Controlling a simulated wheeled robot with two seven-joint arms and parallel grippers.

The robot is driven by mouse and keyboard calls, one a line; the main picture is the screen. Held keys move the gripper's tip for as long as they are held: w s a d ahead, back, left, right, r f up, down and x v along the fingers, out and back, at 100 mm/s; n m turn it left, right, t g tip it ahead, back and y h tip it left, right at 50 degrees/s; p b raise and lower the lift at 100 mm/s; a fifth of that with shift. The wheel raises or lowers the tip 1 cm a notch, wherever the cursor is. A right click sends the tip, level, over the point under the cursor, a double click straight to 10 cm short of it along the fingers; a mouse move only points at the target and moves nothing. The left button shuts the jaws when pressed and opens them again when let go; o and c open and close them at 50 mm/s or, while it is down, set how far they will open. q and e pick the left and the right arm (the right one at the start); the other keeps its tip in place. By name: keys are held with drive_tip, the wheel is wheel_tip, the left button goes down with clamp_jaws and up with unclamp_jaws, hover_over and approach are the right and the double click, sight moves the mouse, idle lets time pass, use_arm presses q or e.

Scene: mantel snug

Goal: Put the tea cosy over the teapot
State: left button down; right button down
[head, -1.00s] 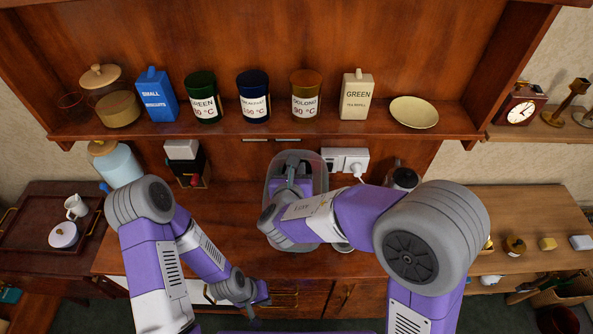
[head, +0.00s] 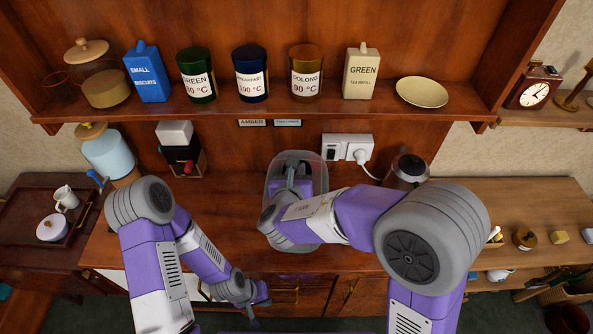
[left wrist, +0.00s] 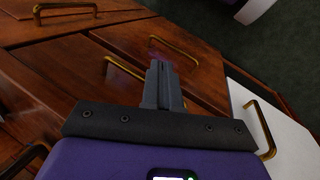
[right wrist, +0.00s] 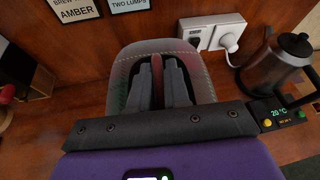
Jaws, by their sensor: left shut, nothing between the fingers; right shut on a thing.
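My right gripper (right wrist: 158,85) is shut on the tea cosy (right wrist: 203,72), pinching a reddish strip at its top. The cosy is a grey, rounded, see-through-looking cover with a stitched edge. In the head view the cosy (head: 283,164) surrounds my right gripper (head: 292,178), over the middle of the counter, partly hidden by my right forearm. I cannot make out the teapot; the cosy and arm hide that part of the counter. My left gripper (head: 252,312) is shut and empty, low in front of the drawers; its fingers show in the left wrist view (left wrist: 163,85).
A steel kettle (head: 408,171) stands right of the cosy, with a wall socket (head: 346,148) behind. A shelf (head: 200,110) of tins and jars overhangs the back. A blue glass jar (head: 108,155) stands at left. The counter (head: 225,195) left of the cosy is clear.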

drive_tip(key=shift+f+b, duration=3.95)
drive_tip(key=shift+f, duration=0.3)
drive_tip(key=c, duration=1)
unclamp_jaws()
